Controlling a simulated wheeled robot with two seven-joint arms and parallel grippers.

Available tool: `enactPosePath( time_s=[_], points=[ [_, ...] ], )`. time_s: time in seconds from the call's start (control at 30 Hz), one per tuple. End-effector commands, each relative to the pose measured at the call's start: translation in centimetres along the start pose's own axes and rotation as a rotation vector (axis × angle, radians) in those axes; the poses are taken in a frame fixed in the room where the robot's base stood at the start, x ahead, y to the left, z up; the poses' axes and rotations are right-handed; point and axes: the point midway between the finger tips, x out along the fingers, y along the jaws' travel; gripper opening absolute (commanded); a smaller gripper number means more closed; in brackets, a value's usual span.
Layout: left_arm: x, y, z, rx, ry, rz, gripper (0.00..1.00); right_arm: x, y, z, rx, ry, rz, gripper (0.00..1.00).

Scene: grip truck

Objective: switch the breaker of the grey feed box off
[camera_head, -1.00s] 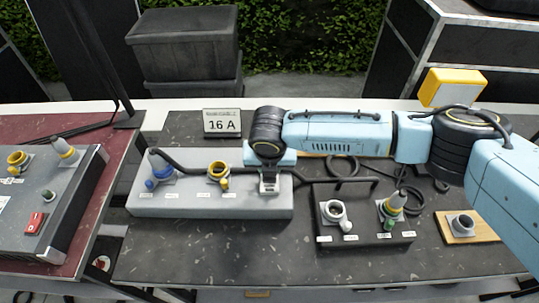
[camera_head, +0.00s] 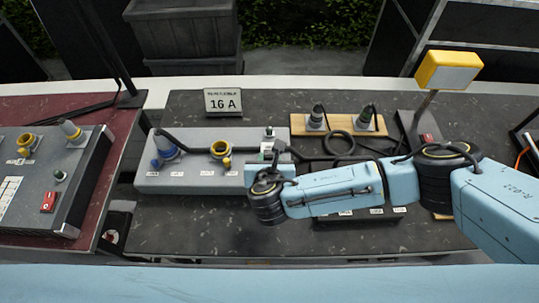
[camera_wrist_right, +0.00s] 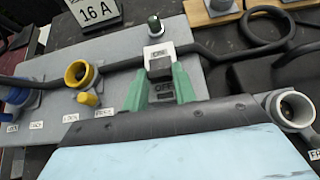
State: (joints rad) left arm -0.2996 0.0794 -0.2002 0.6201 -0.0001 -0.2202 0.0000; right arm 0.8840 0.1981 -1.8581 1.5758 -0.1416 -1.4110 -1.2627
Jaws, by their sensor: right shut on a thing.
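The grey feed box (camera_head: 205,181) stands on the dark table at centre left. Its breaker (camera_wrist_right: 158,50) is a white plate near the box's right end, with an ON label at the far side and an OFF label at the near side. A dark lever (camera_wrist_right: 160,68) sits between the labels; I cannot tell which position it is in. My right gripper (camera_wrist_right: 161,84) has its green fingers on either side of the lever, shut on it. In the head view, the right gripper (camera_head: 268,157) partly hides the breaker. My left gripper is not in view.
The box carries a blue socket (camera_head: 163,150) and a yellow socket (camera_head: 221,150). A 16 A sign (camera_head: 223,102) stands behind it. A wooden board with two connectors (camera_head: 338,124) and black cables lie behind my right arm. A red-topped table with another box (camera_head: 45,180) is at left.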

Motion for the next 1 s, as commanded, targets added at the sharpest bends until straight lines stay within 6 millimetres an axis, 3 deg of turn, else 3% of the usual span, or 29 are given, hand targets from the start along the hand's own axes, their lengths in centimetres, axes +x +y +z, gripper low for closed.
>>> enactPosePath(
  time_s=[0.5, 0.53, 0.7, 1.0],
  points=[
    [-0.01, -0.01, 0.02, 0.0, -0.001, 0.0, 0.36, -0.02, -0.03, -0.13, -0.002, -0.022, -0.001, 0.04],
    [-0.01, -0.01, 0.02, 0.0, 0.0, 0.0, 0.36, -0.01, -0.03, -0.13, -0.002, -0.022, -0.001, 0.28],
    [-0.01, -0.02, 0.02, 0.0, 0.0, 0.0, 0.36, -0.01, -0.04, -0.12, -0.002, -0.021, -0.001, 0.49],
    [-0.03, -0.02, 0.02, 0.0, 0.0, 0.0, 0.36, -0.15, -0.03, -0.12, -0.002, -0.021, -0.001, 0.49]
  ],
)
